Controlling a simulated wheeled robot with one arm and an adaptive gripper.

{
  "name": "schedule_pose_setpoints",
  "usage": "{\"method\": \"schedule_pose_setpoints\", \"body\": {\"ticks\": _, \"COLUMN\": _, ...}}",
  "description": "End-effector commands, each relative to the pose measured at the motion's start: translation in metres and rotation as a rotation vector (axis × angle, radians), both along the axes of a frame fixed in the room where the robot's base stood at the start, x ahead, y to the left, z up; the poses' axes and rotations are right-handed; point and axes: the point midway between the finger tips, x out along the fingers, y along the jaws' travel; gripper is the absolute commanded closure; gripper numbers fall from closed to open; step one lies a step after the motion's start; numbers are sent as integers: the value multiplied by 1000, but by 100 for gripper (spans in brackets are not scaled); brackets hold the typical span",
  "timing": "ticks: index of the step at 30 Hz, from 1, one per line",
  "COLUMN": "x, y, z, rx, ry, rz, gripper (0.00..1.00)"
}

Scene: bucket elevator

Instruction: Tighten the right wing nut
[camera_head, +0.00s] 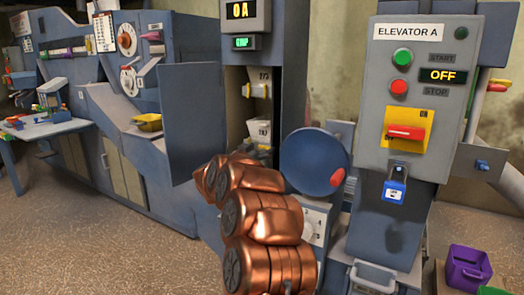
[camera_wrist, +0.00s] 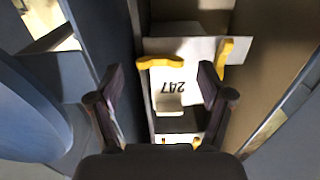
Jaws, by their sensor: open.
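In the wrist view my gripper (camera_wrist: 162,72) is open, its two dark fingers apart and nothing clasped between them. A yellow wing nut (camera_wrist: 158,62) shows between the fingertips, at the top left of a pale bucket (camera_wrist: 168,103). A second yellow wing nut (camera_wrist: 226,48) shows past the right fingertip. The number on the bucket looks upside down, so this view seems inverted. Whether a finger touches either nut cannot be told. In the head view the pale bucket (camera_head: 259,90) with small yellow parts hangs in the open shaft; my arm hides the gripper.
The open door (camera_head: 194,105) stands left of the shaft, and a round blue cover (camera_head: 313,160) sits to its right. The elevator panel (camera_head: 418,95) reads OFF, with a blue padlock (camera_head: 395,187) below its switch. Walls flank the gripper closely.

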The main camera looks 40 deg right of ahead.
Motion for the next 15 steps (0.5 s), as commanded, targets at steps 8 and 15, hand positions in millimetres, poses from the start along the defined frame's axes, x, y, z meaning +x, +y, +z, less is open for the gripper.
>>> {"method": "schedule_pose_setpoints", "body": {"ticks": 8, "x": 3, "y": -11, "z": 1, "rx": 0, "ry": -2, "rz": 1, "gripper": 21}}
{"method": "schedule_pose_setpoints", "body": {"ticks": 15, "x": 3, "y": -10, "z": 1, "rx": 0, "ry": -1, "rz": 1, "gripper": 32}}
